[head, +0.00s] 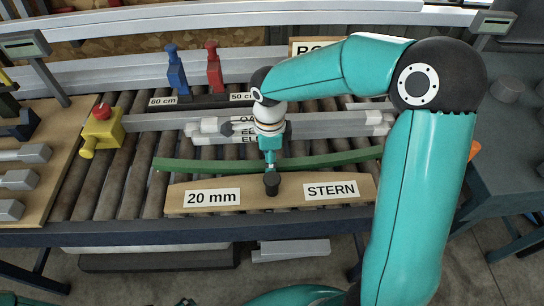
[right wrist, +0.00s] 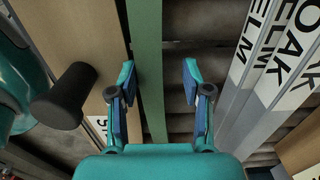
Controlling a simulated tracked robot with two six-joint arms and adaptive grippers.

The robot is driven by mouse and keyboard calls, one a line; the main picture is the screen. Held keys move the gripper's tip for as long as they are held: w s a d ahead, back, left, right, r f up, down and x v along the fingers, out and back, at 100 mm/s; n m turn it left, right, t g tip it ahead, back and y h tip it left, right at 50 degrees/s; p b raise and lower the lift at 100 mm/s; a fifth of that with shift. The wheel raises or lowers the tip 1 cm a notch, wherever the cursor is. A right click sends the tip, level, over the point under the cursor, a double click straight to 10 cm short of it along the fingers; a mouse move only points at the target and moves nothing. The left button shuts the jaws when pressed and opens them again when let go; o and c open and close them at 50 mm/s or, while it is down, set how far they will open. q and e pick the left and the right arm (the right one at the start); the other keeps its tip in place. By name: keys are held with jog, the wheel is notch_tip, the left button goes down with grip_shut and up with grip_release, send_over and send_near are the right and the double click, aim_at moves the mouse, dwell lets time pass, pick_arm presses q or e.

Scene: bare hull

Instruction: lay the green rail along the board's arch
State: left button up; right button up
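The long green rail (head: 210,165) lies across the rollers, just behind the wooden board. The board (head: 255,195) has a bowed far edge, labels "20 mm" and "STERN", and an upright dark knob (head: 271,186). In the right wrist view the rail (right wrist: 148,50) runs beside the board (right wrist: 85,35), with a narrow dark gap between them. My right gripper (head: 270,163) is over the rail's middle. In the right wrist view it (right wrist: 158,82) is open, one finger on each side of the rail, the rail nearer the left finger. My left gripper is not in view.
Pale bars labelled "OAK" and "ELM" (head: 205,140) lie behind the rail. Blue (head: 176,72) and red (head: 214,66) clamps stand farther back. A yellow box with a red button (head: 101,128) is at left, near a wooden panel with grey blocks (head: 25,180).

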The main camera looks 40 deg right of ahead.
dwell(0.3)
notch_tip(320, 180, up, 12)
dwell(0.5)
jog(key=shift+f, duration=0.15)
